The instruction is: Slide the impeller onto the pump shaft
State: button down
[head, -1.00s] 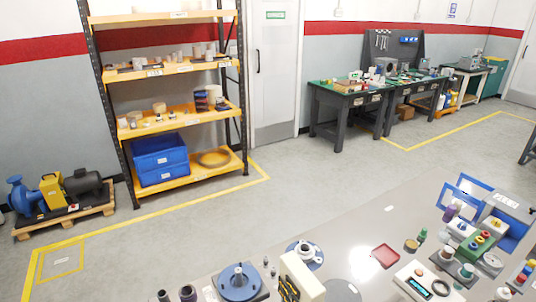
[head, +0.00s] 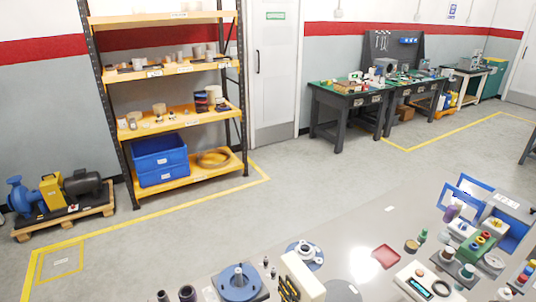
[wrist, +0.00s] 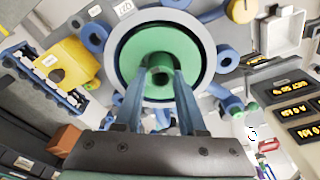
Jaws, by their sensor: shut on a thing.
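In the wrist view my gripper (wrist: 161,84) has its two blue-grey fingers on either side of the hub of a green round part, which looks like the impeller (wrist: 150,48). The fingers are shut on the hub, which has a dark central hole. A wide pale ring with a dark inner edge (wrist: 112,52) surrounds the green part; I cannot tell whether they touch. In the head view a blue round housing with an upright grey shaft (head: 239,279), likely the pump, stands at the bench's front edge. My gripper is not visible there.
In the head view a flanged part (head: 305,253) and a cream block (head: 302,277) stand right of the pump. A red tray (head: 386,254) lies farther right. The wrist view shows a yellow block (wrist: 68,63), a blue rack (wrist: 42,82) and a white tray (wrist: 281,36).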

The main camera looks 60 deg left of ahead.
jog(key=shift+f, duration=0.35)
dwell(0.6)
jog(key=shift+c, duration=2)
grip_release()
jog(key=shift+f, duration=0.1)
notch_tip(320, 180, up, 9)
jog(key=p, duration=0.9)
